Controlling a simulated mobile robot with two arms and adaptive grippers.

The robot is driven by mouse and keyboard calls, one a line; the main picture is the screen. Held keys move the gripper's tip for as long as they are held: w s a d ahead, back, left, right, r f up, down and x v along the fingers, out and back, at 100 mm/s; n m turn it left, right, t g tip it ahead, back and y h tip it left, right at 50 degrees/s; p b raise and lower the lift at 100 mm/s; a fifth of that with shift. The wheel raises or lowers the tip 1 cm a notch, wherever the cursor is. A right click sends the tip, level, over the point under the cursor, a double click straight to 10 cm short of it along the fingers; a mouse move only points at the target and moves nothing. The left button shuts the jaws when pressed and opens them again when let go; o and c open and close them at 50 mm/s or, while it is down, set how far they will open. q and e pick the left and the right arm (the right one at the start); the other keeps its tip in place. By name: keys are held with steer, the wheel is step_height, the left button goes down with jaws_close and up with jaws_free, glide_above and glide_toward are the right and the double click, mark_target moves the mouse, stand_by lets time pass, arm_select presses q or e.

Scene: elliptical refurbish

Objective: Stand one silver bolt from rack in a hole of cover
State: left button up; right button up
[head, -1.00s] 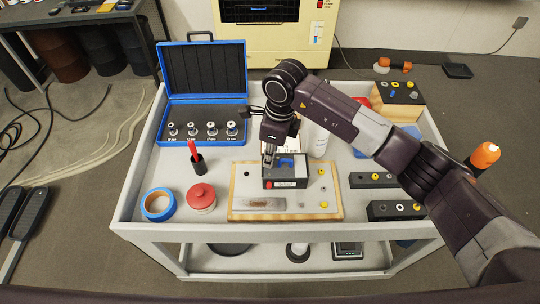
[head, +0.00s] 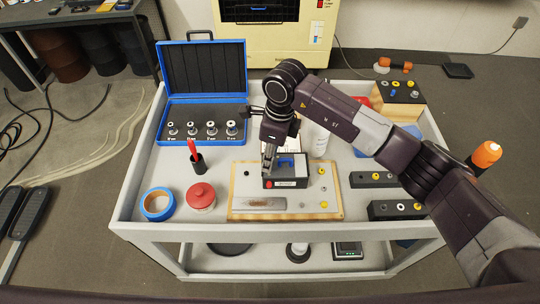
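Two dark racks stand at the right of the cart, an upper one (head: 374,180) and a lower one (head: 382,212), with small silver, black and yellow bolt-like pieces along their tops. A dark box (head: 287,183) with a blue part inside sits on the wooden board; I cannot tell whether it or the flat silver plate (head: 258,203) in front is the cover. My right gripper (head: 268,163) points down at the box's left side. Its fingertips are small and partly merge with the box, so opening, contact and any held bolt are unclear. My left gripper is out of view.
The wooden board (head: 238,188) carries several small loose pieces. An open blue case (head: 202,100) stands at back left.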

steer(key=shift+r, duration=0.3)
step_height(320, 180, up, 11)
steer(key=d, duration=0.1)
steer(key=shift+s+d+r, duration=0.2)
steer(key=shift+f, duration=0.1)
stand_by(0.6)
